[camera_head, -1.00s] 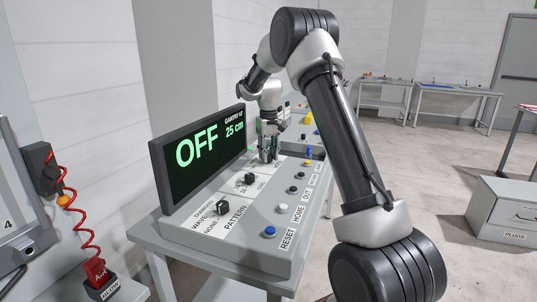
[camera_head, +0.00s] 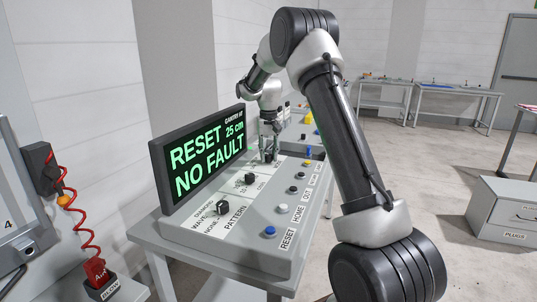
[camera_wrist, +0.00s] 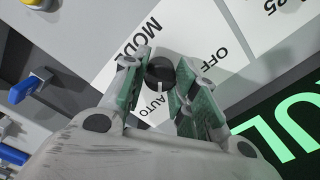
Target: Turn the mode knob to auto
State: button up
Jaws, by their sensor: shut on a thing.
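The mode knob (camera_wrist: 160,72) is a small round black knob on the white label plate of the console, seen in the wrist view. The words MODE, OFF and AUTO are printed around it. A pale mark on the knob faces the AUTO label (camera_wrist: 154,106). My gripper (camera_wrist: 161,77) has its green-padded fingers on both sides of the knob and is shut on it. In the head view, my gripper (camera_head: 268,153) points down at the far part of the console, hiding the knob. The display (camera_head: 203,157) reads RESET, 25 cm, NO FAULT in green.
The console (camera_head: 245,248) also carries the pattern knob (camera_head: 222,208), another black knob (camera_head: 249,179), a blue RESET button (camera_head: 270,231) and several other buttons along its right. The display stands close beside my gripper. A red coiled hose (camera_head: 80,232) hangs at left.

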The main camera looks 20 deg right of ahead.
aim_at(268, 154)
jog(key=shift+w+r, duration=0.1)
jog(key=o, duration=1)
notch_tip(268, 154, up, 12)
jog(key=shift+f, duration=0.1)
